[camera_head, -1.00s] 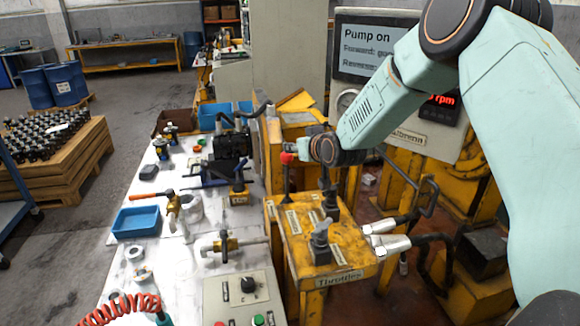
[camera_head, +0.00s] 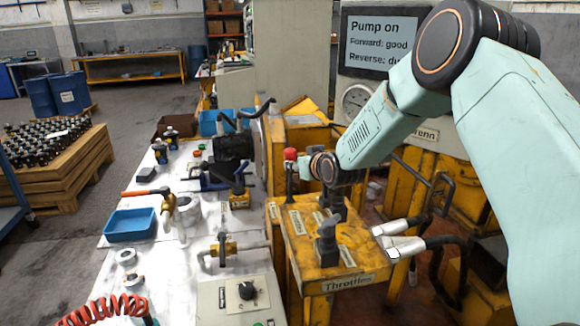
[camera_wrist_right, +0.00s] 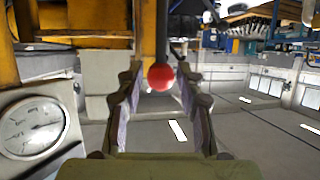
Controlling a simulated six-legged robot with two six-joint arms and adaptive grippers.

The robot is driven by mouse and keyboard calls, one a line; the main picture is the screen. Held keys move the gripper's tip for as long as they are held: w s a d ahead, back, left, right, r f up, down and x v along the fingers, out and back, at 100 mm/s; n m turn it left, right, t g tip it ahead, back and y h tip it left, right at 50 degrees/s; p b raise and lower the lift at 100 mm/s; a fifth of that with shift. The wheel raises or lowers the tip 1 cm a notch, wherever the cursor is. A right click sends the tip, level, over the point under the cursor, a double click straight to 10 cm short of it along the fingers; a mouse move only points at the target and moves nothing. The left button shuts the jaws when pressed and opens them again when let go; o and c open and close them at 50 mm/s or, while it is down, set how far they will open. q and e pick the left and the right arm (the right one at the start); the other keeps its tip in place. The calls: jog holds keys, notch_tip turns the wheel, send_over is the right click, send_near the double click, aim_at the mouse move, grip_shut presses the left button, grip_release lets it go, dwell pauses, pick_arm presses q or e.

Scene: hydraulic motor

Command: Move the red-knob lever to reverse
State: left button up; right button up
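The red knob (camera_head: 290,154) tops a dark upright lever at the back left of the yellow valve block (camera_head: 352,258). In the right wrist view the red knob (camera_wrist_right: 160,77) shows between the two finger lines, near the tips. My right gripper (camera_head: 303,162) comes in from the right and is close beside the knob. Its fingers (camera_wrist_right: 158,95) are apart, with a gap on both sides of the knob. I cannot tell whether the knob is inside the fingers or just beyond them. My left gripper is not in view.
Other dark levers (camera_head: 327,240) stand on the block, near the "Throttles" label. A screen (camera_head: 377,46) reads "Pump on", "Forward: good" and a partly covered "Reverse" line. A gauge (camera_wrist_right: 32,124) is at the left in the wrist view. A white workbench (camera_head: 190,262) with tools stands left.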

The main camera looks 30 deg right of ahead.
aim_at(290, 174)
jog(key=x, duration=0.5)
jog(key=shift+a+b, duration=0.2)
jog(key=shift+b, duration=0.1)
jog(key=shift+w+d+f, duration=0.2)
jog(key=shift+w, duration=0.3)
jog(key=shift+r, duration=0.1)
jog(key=shift+a, duration=0.1)
